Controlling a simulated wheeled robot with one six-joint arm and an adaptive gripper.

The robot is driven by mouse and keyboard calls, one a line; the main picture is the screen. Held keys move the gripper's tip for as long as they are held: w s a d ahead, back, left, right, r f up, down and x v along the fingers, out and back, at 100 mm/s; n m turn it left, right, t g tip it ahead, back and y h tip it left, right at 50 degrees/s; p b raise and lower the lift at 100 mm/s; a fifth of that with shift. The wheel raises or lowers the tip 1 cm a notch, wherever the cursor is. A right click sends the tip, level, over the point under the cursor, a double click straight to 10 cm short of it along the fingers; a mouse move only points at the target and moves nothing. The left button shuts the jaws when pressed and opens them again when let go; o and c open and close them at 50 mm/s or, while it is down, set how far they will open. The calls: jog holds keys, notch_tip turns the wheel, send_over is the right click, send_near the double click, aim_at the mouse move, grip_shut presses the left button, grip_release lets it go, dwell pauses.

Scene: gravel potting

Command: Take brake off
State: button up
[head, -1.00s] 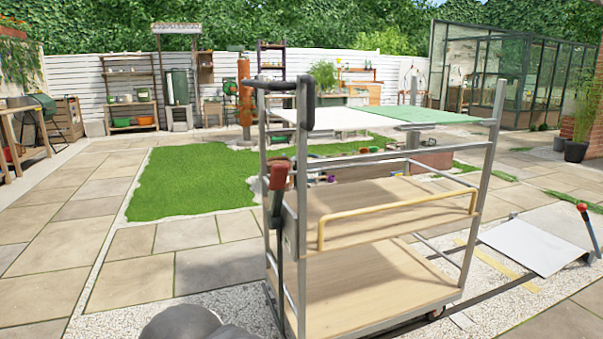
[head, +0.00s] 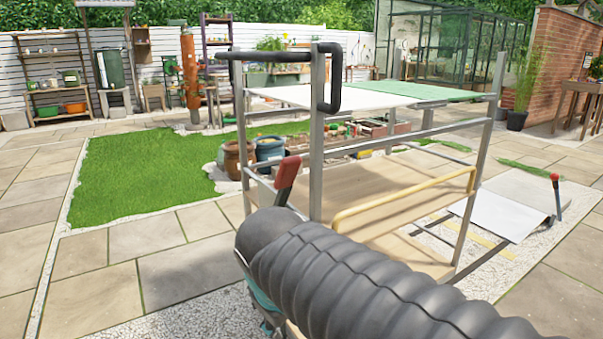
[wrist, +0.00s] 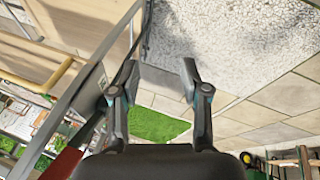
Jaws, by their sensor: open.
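The brake is probably the red-handled lever (head: 288,176) on the near left post of the metal trolley (head: 317,140). Its red grip leans up and to the right in the head view; its lower part is hidden by my arm. In the wrist view the red grip (wrist: 64,162) lies at the lower left, and its dark rod runs up to the left finger. My gripper (wrist: 159,70) is open, with nothing between its fingertips. The rod is beside the left finger; I cannot tell whether they touch. In the head view my arm hides most of the gripper.
The trolley has wooden shelves, a yellow rail (head: 400,200) and a black handle (head: 336,78) above the lever. A grey ramp plate (head: 505,205) with another red-topped lever (head: 556,190) lies to the right. Paving (head: 110,250) on the left is clear.

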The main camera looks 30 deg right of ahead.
jog(key=w+d+r+n+g+h+b, duration=0.25)
jog(key=w+d+n+h, duration=0.2)
jog(key=w, duration=0.25)
jog(key=n+h+b, duration=0.3)
jog(key=n+h, duration=0.2)
jog(key=h, duration=0.6)
send_near(293, 179)
jog(key=shift+m+g, duration=0.25)
jog(key=d, duration=0.3)
jog(key=d+r+b, duration=0.1)
jog(key=d, duration=0.2)
jog(key=d+r, duration=0.1)
jog(key=d, duration=0.3)
jog(key=shift+w+d+b, duration=0.1)
jog(key=shift+w+b, duration=0.2)
grip_shut()
